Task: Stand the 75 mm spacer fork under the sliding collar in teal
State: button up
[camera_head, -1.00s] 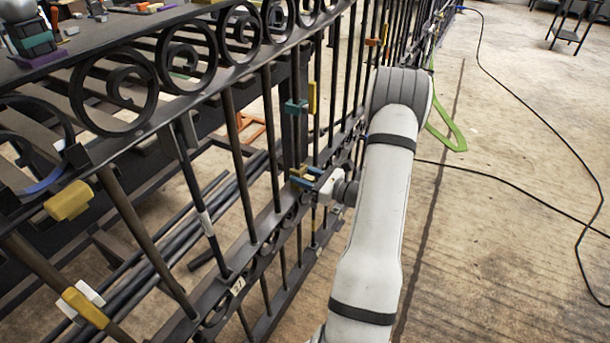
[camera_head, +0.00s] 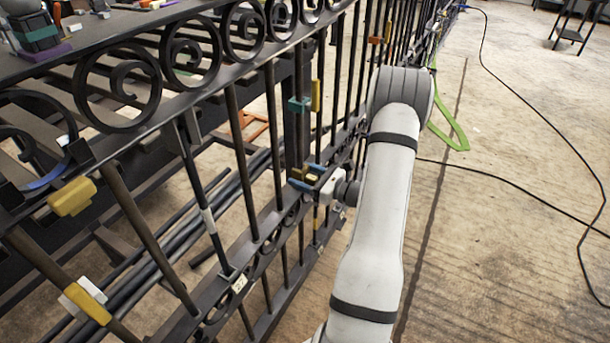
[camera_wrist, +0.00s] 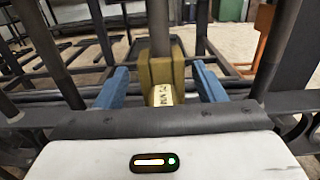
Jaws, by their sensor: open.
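The teal collar (camera_head: 299,104) is on an upright bar of the gate, with a yellow piece (camera_head: 315,95) beside it. Below it, a mustard-yellow fork (camera_head: 298,184) is low at the gate near the lower rail. In the wrist view the fork (camera_wrist: 146,72) stands upright at a dark bar, with a pale label whose print I cannot read surely. My gripper (camera_head: 308,176) is open, its blue fingers on either side of the fork. In the wrist view the gripper (camera_wrist: 160,70) shows gaps between both fingers and the fork. The collar is not clearly visible there.
Other yellow pieces (camera_head: 71,197) (camera_head: 86,301) sit on gate bars at the left. Close bars and the scrolled top rail (camera_head: 150,60) hem in the space. Dark pipes (camera_head: 170,235) lie behind the gate. The floor at right is open, crossed by a black cable (camera_head: 530,95).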

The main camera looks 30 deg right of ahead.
aim_at(316, 180)
jog(key=p+v, duration=0.1)
jog(key=v, duration=0.5)
jog(key=shift+s+d+r+p, duration=0.1)
jog(key=shift+s+d+p, duration=0.1)
jog(key=shift+s+p, duration=0.1)
jog(key=shift+s+d, duration=0.25)
jog(key=shift+s, duration=0.2)
